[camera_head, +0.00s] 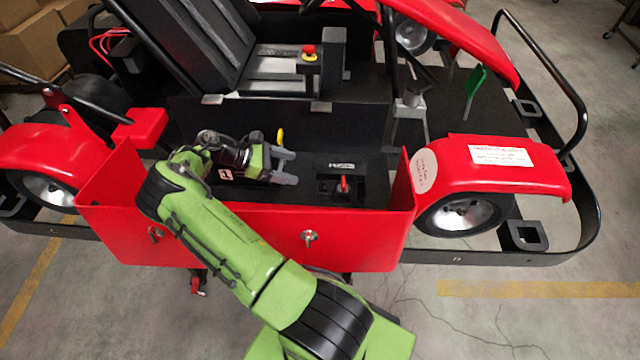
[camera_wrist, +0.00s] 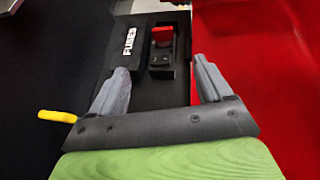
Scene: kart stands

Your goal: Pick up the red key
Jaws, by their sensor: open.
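The red key (camera_head: 343,184) stands upright in a black switch block on the floor of the red kart, right of my gripper in the head view. In the wrist view the red key (camera_wrist: 162,36) shows beyond the fingertips, roughly midway between them. My gripper (camera_head: 289,167) is inside the kart's side panel, apart from the key; its grey fingers (camera_wrist: 155,75) are spread and empty in the wrist view. The key's lower part sits in the block and is hidden.
A black box labelled FUSES (camera_wrist: 126,45) is beside the switch block. The red side panel (camera_head: 365,235) stands close to the key. A yellow handle (camera_head: 281,136) is by my gripper. A red button on a yellow base (camera_head: 309,53) is near the seat.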

